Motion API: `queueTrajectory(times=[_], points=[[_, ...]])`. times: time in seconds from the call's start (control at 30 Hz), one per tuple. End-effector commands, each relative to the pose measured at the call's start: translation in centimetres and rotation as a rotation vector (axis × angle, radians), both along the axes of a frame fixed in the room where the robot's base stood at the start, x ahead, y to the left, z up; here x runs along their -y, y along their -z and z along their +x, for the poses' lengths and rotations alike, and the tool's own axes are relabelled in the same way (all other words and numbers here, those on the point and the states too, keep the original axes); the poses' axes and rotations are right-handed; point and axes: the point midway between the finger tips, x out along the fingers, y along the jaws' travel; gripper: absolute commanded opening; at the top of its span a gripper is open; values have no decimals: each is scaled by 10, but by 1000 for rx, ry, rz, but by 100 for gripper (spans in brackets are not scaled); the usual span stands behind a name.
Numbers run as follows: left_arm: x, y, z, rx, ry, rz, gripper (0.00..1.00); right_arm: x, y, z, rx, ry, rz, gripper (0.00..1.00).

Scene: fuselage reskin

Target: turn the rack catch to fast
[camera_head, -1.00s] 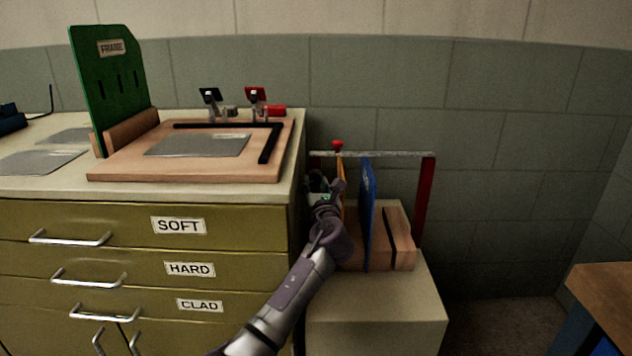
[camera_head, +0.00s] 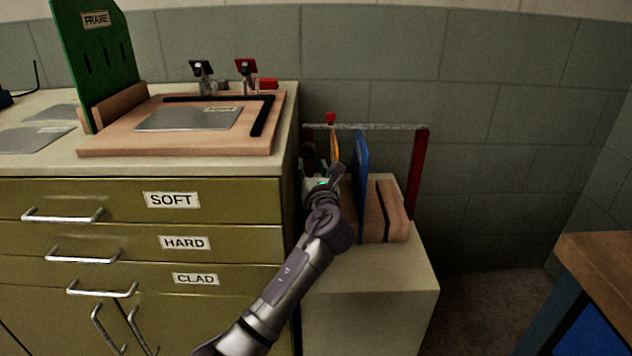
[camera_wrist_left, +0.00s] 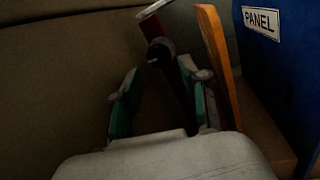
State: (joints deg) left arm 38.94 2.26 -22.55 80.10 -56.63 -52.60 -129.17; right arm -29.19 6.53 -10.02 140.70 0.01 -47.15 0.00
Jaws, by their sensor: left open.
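The rack is a wooden block (camera_head: 393,215) with red posts and a grey metal bar (camera_head: 385,127) across its top. A small red catch handle (camera_head: 331,118) stands up at the left end of the bar. In the left wrist view a red handle with a pale edge (camera_wrist_left: 151,10) shows above a round grey end (camera_wrist_left: 160,50). My left gripper (camera_head: 312,168) is below the red handle, at the rack's left side. Its open fingers (camera_wrist_left: 160,98) stand on either side of a dark upright part, with nothing clearly gripped. My right gripper is out of view.
A blue panel (camera_head: 361,190) and an orange board (camera_head: 335,148) stand upright in the rack, close right of my left gripper. The drawer cabinet (camera_head: 240,205) is close on the left. A wooden bench (camera_head: 600,262) stands at the right.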

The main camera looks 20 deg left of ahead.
Motion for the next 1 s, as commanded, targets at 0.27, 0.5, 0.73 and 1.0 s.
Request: queueTrajectory(times=[0.27,0.5,0.73,1.0], points=[[24,4,-50,0,1,0,45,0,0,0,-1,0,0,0],[32,5,-67,-1,1,0,45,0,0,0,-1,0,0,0],[32,5,-67,0,0,1,45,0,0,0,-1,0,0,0],[31,49,-87,22,56,-305,45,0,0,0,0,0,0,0]])
